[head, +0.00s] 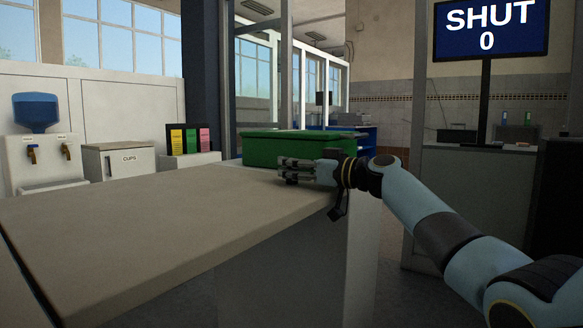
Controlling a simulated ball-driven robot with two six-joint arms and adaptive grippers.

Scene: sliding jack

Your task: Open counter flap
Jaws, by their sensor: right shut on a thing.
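The counter flap (160,220) is a wide beige board that fills the lower left of the head view and looks level. A dark seam runs along its left end. My right gripper (293,171) is at the flap's far right corner, with its fingers pointing left. It is shut on the flap's edge there, though the exact contact is hard to see. A screen (490,29) at the upper right reads "SHUT 0". My left gripper is not in view.
A green box (285,148) stands just behind my right gripper. A water dispenser (44,150), a cups cabinet (122,160) and coloured folders (190,139) stand behind the flap. A grey panel (300,262) is below it. A side counter (465,190) stands at the right.

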